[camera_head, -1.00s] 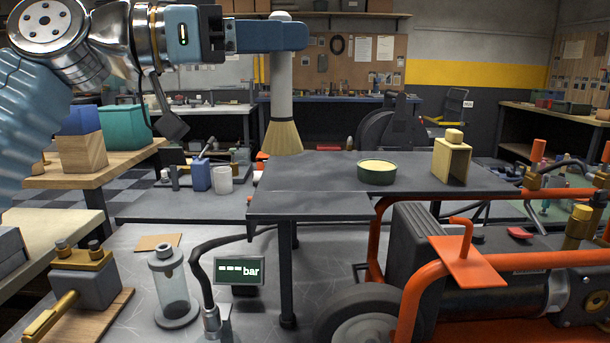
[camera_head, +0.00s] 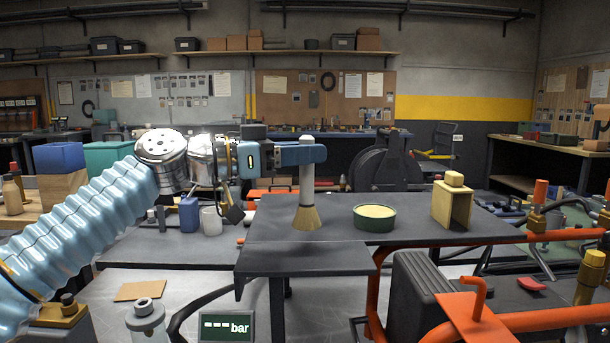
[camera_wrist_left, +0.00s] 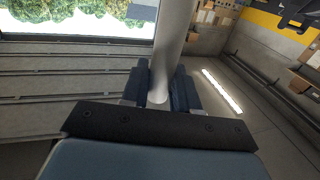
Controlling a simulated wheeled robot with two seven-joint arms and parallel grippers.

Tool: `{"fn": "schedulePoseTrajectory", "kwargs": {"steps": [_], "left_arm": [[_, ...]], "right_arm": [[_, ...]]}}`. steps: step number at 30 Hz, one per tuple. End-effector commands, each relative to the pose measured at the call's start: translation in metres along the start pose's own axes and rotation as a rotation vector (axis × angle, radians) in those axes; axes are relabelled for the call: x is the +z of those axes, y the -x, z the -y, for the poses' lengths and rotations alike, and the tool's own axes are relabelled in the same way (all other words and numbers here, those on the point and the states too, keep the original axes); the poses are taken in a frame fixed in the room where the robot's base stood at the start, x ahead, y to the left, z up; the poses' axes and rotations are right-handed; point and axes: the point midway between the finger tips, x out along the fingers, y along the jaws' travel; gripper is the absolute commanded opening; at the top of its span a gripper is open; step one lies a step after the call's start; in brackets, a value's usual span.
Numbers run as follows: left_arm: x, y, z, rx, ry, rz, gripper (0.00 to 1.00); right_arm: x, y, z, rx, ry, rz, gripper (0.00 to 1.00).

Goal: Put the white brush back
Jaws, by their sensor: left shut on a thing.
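The white brush (camera_head: 306,180) has a pale upright handle and tan bristles that flare at the bottom. My left gripper (camera_head: 308,154) is shut on the handle near its top. In the head view the bristles are over the dark grey table, left of a round green tin; I cannot tell whether they touch the top. In the left wrist view the pale handle (camera_wrist_left: 172,45) stands between the dark blue fingers. My right gripper is not in view.
The green tin (camera_head: 374,218) with tan content and a wooden box-like holder (camera_head: 452,203) with a small block on top stand on the dark table (camera_head: 300,262). An orange-framed machine (camera_head: 480,310) is at front right. A "bar" display (camera_head: 226,328) is at the front.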

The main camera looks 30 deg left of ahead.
Motion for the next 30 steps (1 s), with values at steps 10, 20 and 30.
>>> {"fn": "schedulePoseTrajectory", "kwargs": {"steps": [10,20,30], "left_arm": [[0.037,-0.003,0.004,0.0,0.001,0.0,0.0],[0.041,-0.003,0.004,0.0,0.0,0.0,0.0],[0.039,-0.003,0.004,0.0,0.0,0.0,0.55]], "right_arm": [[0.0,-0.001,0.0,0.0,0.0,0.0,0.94],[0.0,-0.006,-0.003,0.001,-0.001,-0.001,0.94],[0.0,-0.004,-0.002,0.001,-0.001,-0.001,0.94]]}}
